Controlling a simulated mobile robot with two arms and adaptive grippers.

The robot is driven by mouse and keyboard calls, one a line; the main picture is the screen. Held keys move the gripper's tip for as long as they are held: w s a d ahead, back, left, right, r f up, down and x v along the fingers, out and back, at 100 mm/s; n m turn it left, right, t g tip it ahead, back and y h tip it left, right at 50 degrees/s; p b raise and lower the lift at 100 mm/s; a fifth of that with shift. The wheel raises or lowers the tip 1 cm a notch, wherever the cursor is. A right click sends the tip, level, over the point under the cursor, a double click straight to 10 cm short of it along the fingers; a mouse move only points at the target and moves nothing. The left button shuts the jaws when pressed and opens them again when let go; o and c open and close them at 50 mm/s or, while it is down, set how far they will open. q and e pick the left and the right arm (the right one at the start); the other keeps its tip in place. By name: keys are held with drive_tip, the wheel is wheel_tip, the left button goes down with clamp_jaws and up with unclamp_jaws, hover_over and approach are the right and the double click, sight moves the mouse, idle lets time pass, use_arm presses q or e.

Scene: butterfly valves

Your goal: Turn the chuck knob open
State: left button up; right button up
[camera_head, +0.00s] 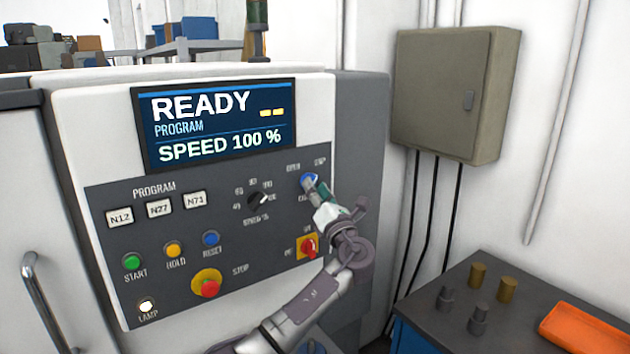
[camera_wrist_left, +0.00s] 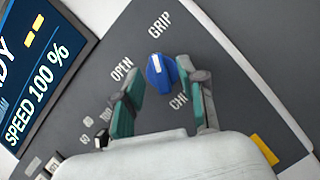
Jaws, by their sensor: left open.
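The blue chuck knob (camera_head: 308,180) sits at the upper right of the grey control panel. In the left wrist view the knob (camera_wrist_left: 158,76) is clear, with a white mark on its upper face and the labels OPEN, GRIP and a partly hidden CHUCK around it. My left gripper (camera_head: 318,190) is at the knob in the head view and hides part of it. In the left wrist view its teal-padded fingers are open, one on each side of the knob. I cannot tell whether the pads touch it. My right gripper is not in view.
A black speed dial (camera_head: 258,200) sits left of the knob, and a red switch on a yellow plate (camera_head: 307,247) below it. The red stop button (camera_head: 207,284) is lower left. A grey wall box (camera_head: 455,95) and a table with metal pieces (camera_head: 450,290) stand right.

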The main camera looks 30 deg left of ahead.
use_arm(q)
drive_tip(key=shift+w+a+r, duration=0.2)
drive_tip(key=shift+w+a, duration=0.15)
drive_tip(key=shift+a, duration=0.25)
clamp_jaws()
